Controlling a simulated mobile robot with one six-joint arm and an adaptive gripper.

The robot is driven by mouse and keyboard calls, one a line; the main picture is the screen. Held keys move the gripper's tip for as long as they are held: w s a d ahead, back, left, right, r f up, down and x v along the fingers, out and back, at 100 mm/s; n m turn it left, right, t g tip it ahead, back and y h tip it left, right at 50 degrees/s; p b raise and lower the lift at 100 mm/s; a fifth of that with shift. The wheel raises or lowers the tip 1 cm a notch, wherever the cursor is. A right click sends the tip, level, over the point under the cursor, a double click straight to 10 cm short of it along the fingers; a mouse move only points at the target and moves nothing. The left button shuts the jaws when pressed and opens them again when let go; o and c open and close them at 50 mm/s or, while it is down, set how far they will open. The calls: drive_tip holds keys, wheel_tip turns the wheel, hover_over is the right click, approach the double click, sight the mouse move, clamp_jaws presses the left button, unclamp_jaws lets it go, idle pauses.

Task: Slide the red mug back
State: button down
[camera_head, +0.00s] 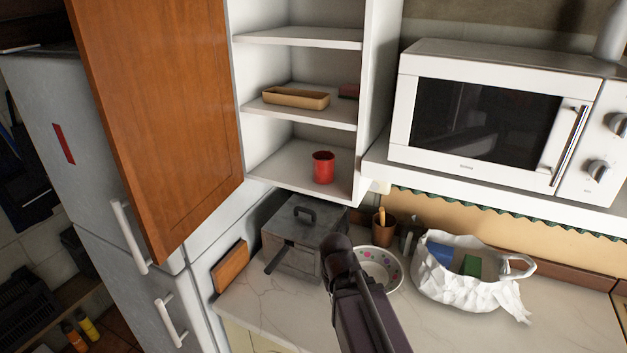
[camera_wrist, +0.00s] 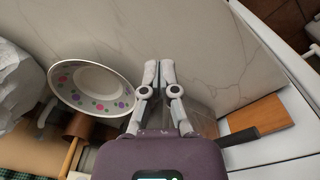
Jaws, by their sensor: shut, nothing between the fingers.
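The red mug (camera_head: 323,167) stands upright on the lowest shelf (camera_head: 290,165) of the open white wall cupboard, close to the shelf's front edge. Bare shelf shows to its left. The mug is not in the wrist view. In the wrist view my gripper (camera_wrist: 158,72) is shut and empty, with its two fingertips together over the pale marble counter. In the head view my arm rises over the counter below the cupboard, and the fingers cannot be made out there. My gripper is apart from the mug.
The wooden cupboard door (camera_head: 158,110) stands open at left. A tan tray (camera_head: 296,97) lies on the middle shelf. A microwave (camera_head: 492,112) is at right. Below are a grey metal box (camera_head: 290,243), a dotted bowl (camera_head: 391,281), a brown cup (camera_head: 383,233) and a white bag (camera_head: 450,287).

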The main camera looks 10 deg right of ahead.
sight(317, 176)
drive_tip(key=w+d+r+n+t+h, duration=0.2)
drive_tip(key=w+r+n+t+h, duration=0.4)
drive_tip(key=w+r+n+h, duration=0.5)
drive_tip(key=w+a+r+n+t, duration=0.6)
drive_tip(key=a+r+n+t, duration=0.2)
drive_tip(key=n, duration=0.9)
drive_tip(key=shift+w+a+r+y+p, duration=0.2)
drive_tip(key=shift+a+y+p, duration=0.25)
drive_tip(key=shift+a, duration=0.8)
drive_tip(key=x, duration=1.4)
drive_tip(key=shift+r, duration=0.25)
